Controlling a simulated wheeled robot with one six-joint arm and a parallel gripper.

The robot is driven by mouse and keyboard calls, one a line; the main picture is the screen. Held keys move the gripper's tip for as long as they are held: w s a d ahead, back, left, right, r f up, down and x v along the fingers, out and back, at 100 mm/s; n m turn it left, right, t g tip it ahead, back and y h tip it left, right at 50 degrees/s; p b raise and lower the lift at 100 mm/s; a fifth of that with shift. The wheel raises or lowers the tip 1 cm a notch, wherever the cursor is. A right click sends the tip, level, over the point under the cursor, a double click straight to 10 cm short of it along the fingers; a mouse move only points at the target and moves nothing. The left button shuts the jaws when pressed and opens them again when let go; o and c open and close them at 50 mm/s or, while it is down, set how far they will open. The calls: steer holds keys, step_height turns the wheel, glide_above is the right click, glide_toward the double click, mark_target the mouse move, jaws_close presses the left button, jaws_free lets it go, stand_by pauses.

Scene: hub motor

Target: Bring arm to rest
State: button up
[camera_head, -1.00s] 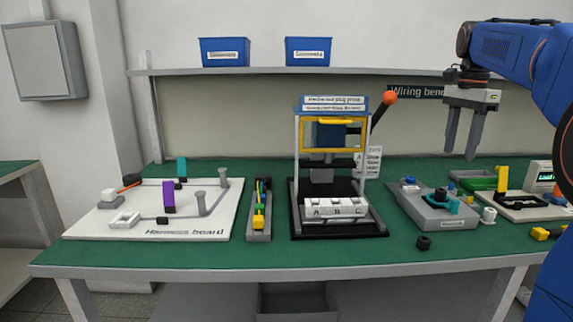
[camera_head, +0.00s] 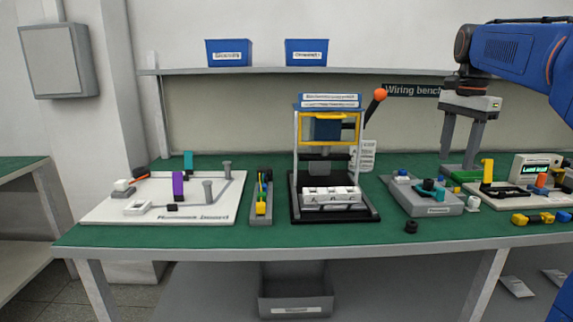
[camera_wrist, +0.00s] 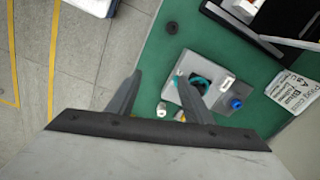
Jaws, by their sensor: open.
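My blue arm comes in from the right in the head view. My gripper (camera_head: 461,136) points down above the right part of the green bench (camera_head: 400,238). Its two fingers are apart with nothing between them. In the wrist view my gripper (camera_wrist: 157,95) is also open, with the bench and floor below it. The grey fixture (camera_head: 425,204) with teal and blue parts lies left of and below the gripper. It also shows in the wrist view (camera_wrist: 211,104), partly hidden by a finger.
A press (camera_head: 330,150) with an orange-knobbed lever (camera_head: 380,95) stands mid-bench. A white harness board (camera_head: 110,210) lies left. A board with a small screen (camera_head: 536,168) and yellow connectors (camera_head: 533,218) are at right. A shelf (camera_head: 300,72) holds two blue bins. A black ring (camera_head: 410,227) lies near the front edge.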

steer(key=s+a+f+n+t, duration=0.1)
steer(key=s+a+f+n, duration=0.3)
steer(key=s+f, duration=0.5)
steer(key=s+a+f+n+t, duration=0.2)
steer(key=s+a+f+n, duration=0.3)
steer(key=s+f, duration=0.4)
steer(key=s+a+f+n+t, duration=0.1)
steer(key=s+a+f+n, duration=0.3)
steer(key=s+f, duration=0.4)
steer(key=shift+s+a+f+n, duration=0.15)
steer(key=shift+s+f+n, duration=0.25)
steer(key=shift+s+n, duration=0.3)
